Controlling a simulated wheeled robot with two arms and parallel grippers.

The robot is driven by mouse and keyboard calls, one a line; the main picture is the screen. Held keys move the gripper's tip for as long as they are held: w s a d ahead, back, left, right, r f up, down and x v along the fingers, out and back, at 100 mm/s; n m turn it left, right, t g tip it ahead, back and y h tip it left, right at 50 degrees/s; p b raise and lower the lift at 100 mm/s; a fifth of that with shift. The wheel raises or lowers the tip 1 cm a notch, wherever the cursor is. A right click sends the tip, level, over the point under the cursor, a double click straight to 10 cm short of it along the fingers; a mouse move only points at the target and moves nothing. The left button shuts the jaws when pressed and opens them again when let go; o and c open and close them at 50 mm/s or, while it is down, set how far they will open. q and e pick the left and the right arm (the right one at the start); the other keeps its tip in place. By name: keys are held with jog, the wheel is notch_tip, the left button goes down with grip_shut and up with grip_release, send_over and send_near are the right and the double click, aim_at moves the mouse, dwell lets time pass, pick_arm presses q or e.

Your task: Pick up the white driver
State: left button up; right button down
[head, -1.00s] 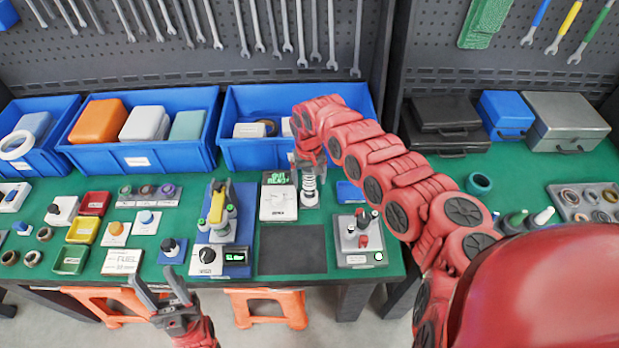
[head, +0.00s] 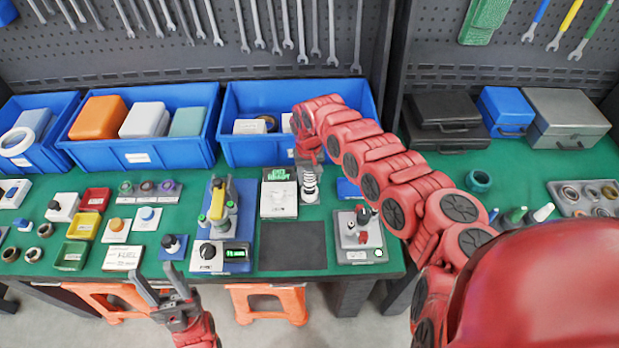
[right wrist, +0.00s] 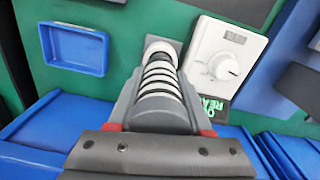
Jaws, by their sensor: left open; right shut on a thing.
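The white driver (head: 310,187), a white upright cylinder with dark bands, stands at the back middle of the green bench, right of a white dial box (head: 279,199). My right gripper (head: 310,170) reaches down to it from above and is shut on its upper part. In the right wrist view, the banded driver (right wrist: 160,80) lies between my right fingers (right wrist: 161,105), with its far end at a grey plate. I cannot tell whether it is clear of the plate. My left gripper (head: 165,290) is open and empty in front of the bench edge.
Blue bins (head: 233,148) stand behind my right gripper. A blue tester (head: 226,259) and a grey unit (head: 355,256) flank a dark mat (head: 293,247). A small blue tray (right wrist: 73,45) lies beside the driver. Handled tools (head: 543,213) stand at right.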

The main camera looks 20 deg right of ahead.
aim_at(309, 170)
jog(key=shift+d+r+b, duration=0.15)
jog(key=shift+r+b, duration=0.3)
jog(key=shift+r, duration=0.3)
notch_tip(309, 170, up, 2)
jog(key=shift+r+b, duration=0.1)
jog(key=shift+b, duration=0.35)
jog(key=s+a+r+p, duration=0.1)
jog(key=s+a+p, duration=0.9)
jog(key=s+p, duration=0.2)
jog(key=shift+s+a+r+p, duration=0.15)
jog(key=shift+a+r+p, duration=0.05)
jog(key=shift+a+p, duration=0.1)
dwell(0.3)
